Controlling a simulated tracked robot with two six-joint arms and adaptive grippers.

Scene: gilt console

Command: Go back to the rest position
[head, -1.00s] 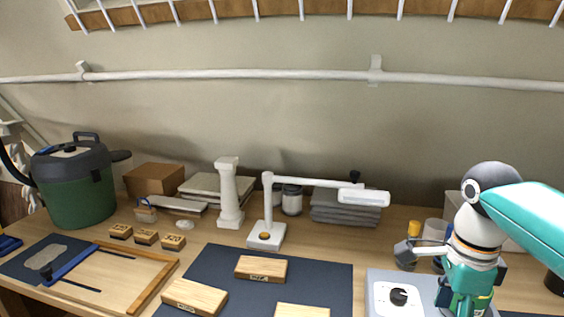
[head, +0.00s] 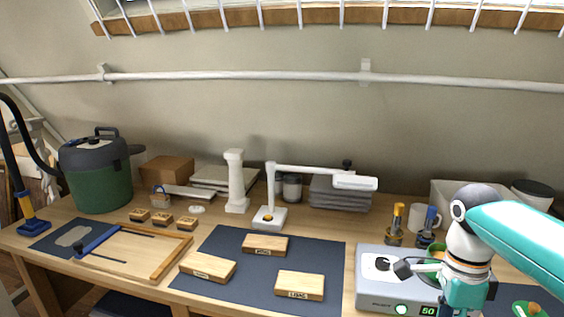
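My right arm (head: 520,240) comes in from the right with a teal link and a pale, dark-capped joint. Its lower part hangs in front of the grey heater box (head: 378,290) and runs out at the bottom edge. I cannot make out fingertips on it or any held thing. My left arm and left gripper are not in view. Three wooden blocks with labels lie on the dark mat (head: 220,290): one at the back (head: 265,243), one at left (head: 208,264) and one at front right (head: 300,283).
The bench holds a wooden frame (head: 178,262), a white lamp (head: 300,170), a white column (head: 235,185) and a green canister (head: 100,180). Two handled tools (head: 396,225) and a white mug (head: 420,212) stand behind the heater box. The wall is close behind.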

